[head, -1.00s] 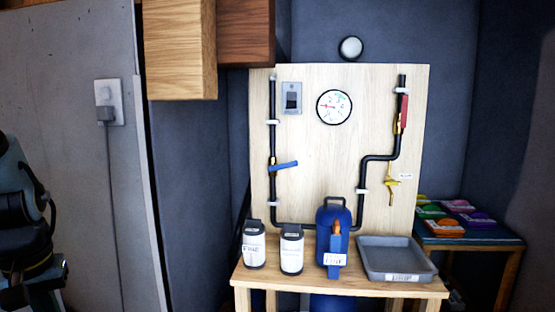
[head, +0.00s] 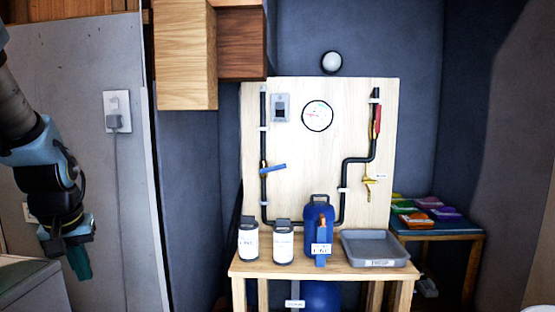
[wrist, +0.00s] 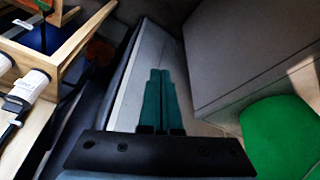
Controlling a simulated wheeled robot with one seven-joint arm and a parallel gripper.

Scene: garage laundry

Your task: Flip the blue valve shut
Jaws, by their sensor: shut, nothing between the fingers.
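The blue valve (head: 273,168) is a lever handle on the black pipe at the left side of the wooden panel (head: 330,130). The handle sticks out to the right, nearly level and tilted slightly up, across the upright pipe. My gripper (head: 81,266) hangs at the far left of the head view, well apart from the panel and valve. In the wrist view my gripper (wrist: 160,75) has its two green fingers together with nothing between them. The wrist view does not show the valve.
A wooden table (head: 330,270) below the panel bears two white-labelled bottles (head: 248,240), a blue jug (head: 319,228) and a grey tray (head: 374,248). Wooden cabinets (head: 186,55) hang at upper left. A side table (head: 440,236) with coloured packs stands right.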

